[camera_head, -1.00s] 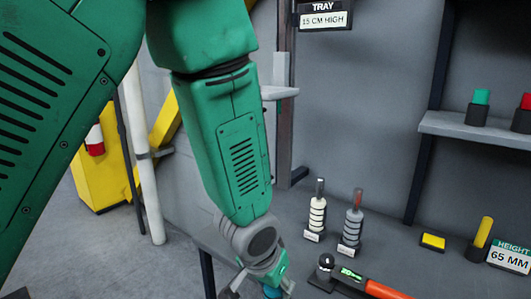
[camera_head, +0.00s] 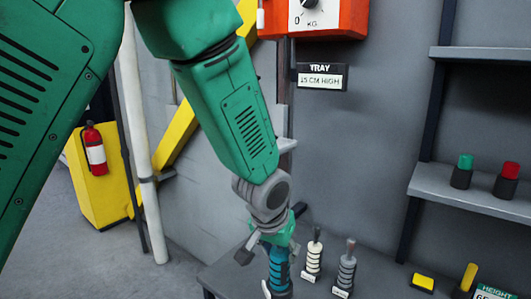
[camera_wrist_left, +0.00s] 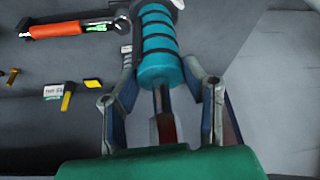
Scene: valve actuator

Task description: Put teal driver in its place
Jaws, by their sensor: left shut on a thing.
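The teal driver has a ribbed handle pointing down and shows below my left gripper (camera_head: 270,246) in the head view (camera_head: 279,268). My left gripper is shut on it from above. In the left wrist view the teal handle (camera_wrist_left: 158,62) points away from the palm, with its metal shaft and dark red tip between the fingers (camera_wrist_left: 166,98). A white driver (camera_head: 313,258) and a grey driver (camera_head: 344,272) stand upright on the bench to its right, each with a small label. The teal driver's lower end is near the frame's bottom edge; I cannot tell whether it touches the bench. My right gripper is not seen.
A shelf (camera_head: 470,190) at the right holds a green-topped and a red-topped piece. A yellow block (camera_head: 423,283) and yellow peg (camera_head: 469,277) are on the bench. An orange-handled tool (camera_wrist_left: 55,30) shows in the wrist view. A tray sign (camera_head: 322,76) hangs on the wall.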

